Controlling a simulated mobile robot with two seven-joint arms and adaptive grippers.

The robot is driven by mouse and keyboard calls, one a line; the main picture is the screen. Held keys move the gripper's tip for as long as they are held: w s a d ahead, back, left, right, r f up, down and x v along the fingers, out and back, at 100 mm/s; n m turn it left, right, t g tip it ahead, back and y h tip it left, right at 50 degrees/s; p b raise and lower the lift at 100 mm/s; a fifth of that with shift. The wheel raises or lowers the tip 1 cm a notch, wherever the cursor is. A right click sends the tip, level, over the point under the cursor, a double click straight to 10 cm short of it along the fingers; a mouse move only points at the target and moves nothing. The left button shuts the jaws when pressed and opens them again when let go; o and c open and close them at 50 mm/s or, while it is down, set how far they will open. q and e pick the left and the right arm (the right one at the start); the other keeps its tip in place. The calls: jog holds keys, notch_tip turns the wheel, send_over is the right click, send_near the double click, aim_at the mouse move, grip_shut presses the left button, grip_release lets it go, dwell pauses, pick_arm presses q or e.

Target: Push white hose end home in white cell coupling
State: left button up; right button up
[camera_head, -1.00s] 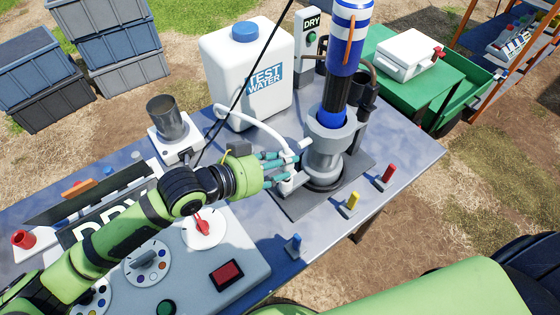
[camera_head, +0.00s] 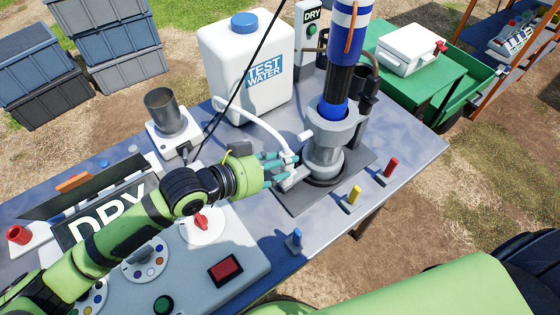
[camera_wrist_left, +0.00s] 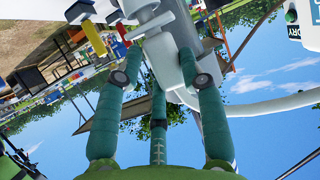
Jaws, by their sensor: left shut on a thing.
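The white hose (camera_head: 262,126) arches from beside the white water tank down to my left gripper (camera_head: 285,170). My left gripper is shut on the hose's end, low beside the grey cell (camera_head: 325,158). Its teal fingers (camera_wrist_left: 160,85) also show in the left wrist view, with the white hose (camera_wrist_left: 270,106) coming in from the right. A white block (camera_head: 293,179) at the cell's near left side, by the fingertips, looks like the coupling. The fingers partly hide the hose end, so I cannot tell how deep it sits. My right gripper is out of view.
The cell stands on a dark plate (camera_head: 300,205) with a blue-striped column (camera_head: 345,60) above it. Blue, yellow (camera_head: 354,196) and red pegs stand in front. The tank (camera_head: 245,70) is behind, and a grey cup (camera_head: 167,108) stands left. A dark cable crosses above the hose.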

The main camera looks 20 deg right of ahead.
pick_arm(q)
jog(key=shift+f, duration=0.4)
jog(key=o, duration=1.1)
jog(key=shift+a, duration=0.1)
jog(key=v, duration=1.2)
